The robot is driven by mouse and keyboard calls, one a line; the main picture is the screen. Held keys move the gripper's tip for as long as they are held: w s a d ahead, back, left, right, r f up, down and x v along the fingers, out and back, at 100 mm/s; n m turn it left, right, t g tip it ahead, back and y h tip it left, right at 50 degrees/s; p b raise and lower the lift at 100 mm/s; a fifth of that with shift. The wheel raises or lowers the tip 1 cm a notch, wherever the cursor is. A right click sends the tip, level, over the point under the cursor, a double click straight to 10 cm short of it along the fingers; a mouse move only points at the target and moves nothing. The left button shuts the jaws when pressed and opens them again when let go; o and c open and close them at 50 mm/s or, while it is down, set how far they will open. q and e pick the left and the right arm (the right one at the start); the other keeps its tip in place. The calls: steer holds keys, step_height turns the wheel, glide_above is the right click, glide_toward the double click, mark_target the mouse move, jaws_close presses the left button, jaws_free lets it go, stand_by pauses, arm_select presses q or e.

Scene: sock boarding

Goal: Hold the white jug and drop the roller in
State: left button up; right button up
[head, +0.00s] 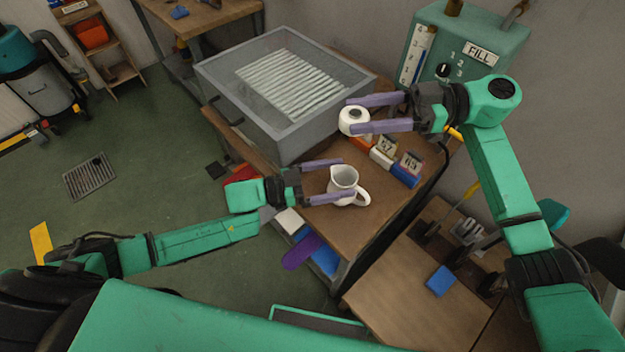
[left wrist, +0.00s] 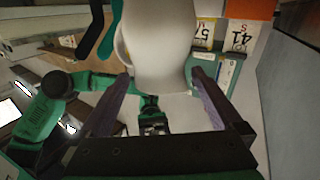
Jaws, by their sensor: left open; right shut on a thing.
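The white jug (head: 343,181) stands on the wooden bench, its handle toward the right. My left gripper (head: 346,179) is open, with one purple finger on either side of the jug. In the left wrist view the jug (left wrist: 158,50) fills the space between and just beyond the fingertips; contact cannot be told. My right gripper (head: 355,113) is shut on the roller (head: 353,121), a white rounded piece with a dark centre. It holds the roller above the bench, farther back than the jug. The roller's underside is hidden.
A grey tray with a mesh top (head: 290,85) stands at the back left of the bench (head: 345,235). Numbered blocks in orange, white and blue (head: 405,175) lie right of the jug. A green FILL unit (head: 465,50) stands behind. The bench's front edge is close to the jug.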

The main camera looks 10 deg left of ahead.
arm_select(q)
steer(key=shift+w+d, duration=0.15)
steer(key=shift+d, duration=0.25)
steer(key=c, duration=1.5)
steer(key=shift+a+f, duration=0.1)
arm_select(e)
step_height(320, 180, down, 13)
steer(key=o, duration=1.5)
step_height(320, 180, up, 10)
steer(key=shift+r, duration=0.1)
